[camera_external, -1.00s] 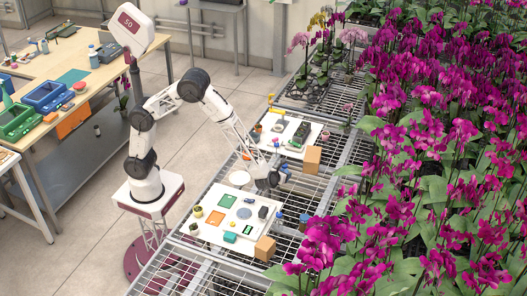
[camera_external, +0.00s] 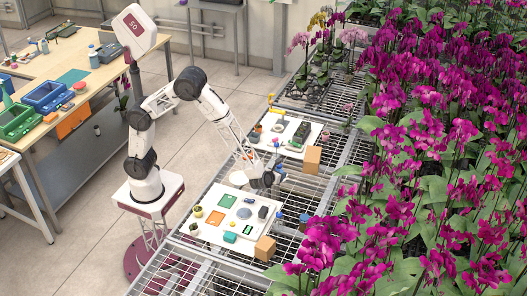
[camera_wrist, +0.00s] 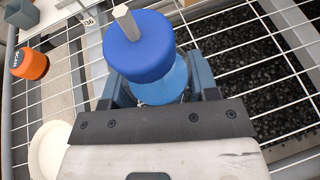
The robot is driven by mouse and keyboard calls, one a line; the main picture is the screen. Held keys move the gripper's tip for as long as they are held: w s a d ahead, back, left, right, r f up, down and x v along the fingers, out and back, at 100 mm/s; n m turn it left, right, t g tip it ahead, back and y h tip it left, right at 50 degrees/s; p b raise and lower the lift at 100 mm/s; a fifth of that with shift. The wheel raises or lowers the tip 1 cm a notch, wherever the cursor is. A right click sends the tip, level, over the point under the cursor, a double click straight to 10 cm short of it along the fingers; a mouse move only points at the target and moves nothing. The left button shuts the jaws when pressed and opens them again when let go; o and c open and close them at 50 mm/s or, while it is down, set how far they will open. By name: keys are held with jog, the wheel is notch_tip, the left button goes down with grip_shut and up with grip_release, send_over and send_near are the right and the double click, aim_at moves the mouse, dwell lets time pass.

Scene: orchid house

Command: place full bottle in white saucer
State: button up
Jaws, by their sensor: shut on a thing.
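A bottle (camera_wrist: 170,85) with a thick blue cap and a translucent blue body is between the fingers of my gripper (camera_wrist: 158,92). My gripper is shut on it. A grey hexagonal bar lies over the cap in the wrist view. How full the bottle is cannot be told. The white saucer (camera_wrist: 48,150) shows in part at the lower left of the wrist view, beside my gripper. In the outside view the saucer (camera_external: 238,177) lies just left of my gripper (camera_external: 268,183), on the mesh bench.
An orange-and-black round item (camera_wrist: 29,64) is at the left in the wrist view. A white board (camera_external: 212,228) with several small items lies nearer the camera, and another (camera_external: 268,141) lies behind. Cardboard boxes (camera_external: 265,248) stand at their edges. Orchids crowd the right side.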

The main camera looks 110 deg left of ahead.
jog(key=shift+n+g, duration=0.5)
jog(key=shift+g, duration=0.1)
jog(key=s+d, duration=0.3)
jog(key=s, duration=0.9)
jog(key=s+d, duration=0.4)
jog(key=s, duration=0.8)
jog(key=s+d, duration=0.3)
jog(key=s, duration=0.9)
jog(key=shift+s+d+r, duration=0.2)
jog(key=shift+s+r, duration=0.15)
jog(key=shift+s, duration=0.05)
send_over(240, 180)
jog(key=shift+s+f, duration=0.1)
jog(key=shift+f, duration=0.65)
jog(key=shift+f, duration=1.75)
jog(key=shift+f, duration=0.15)
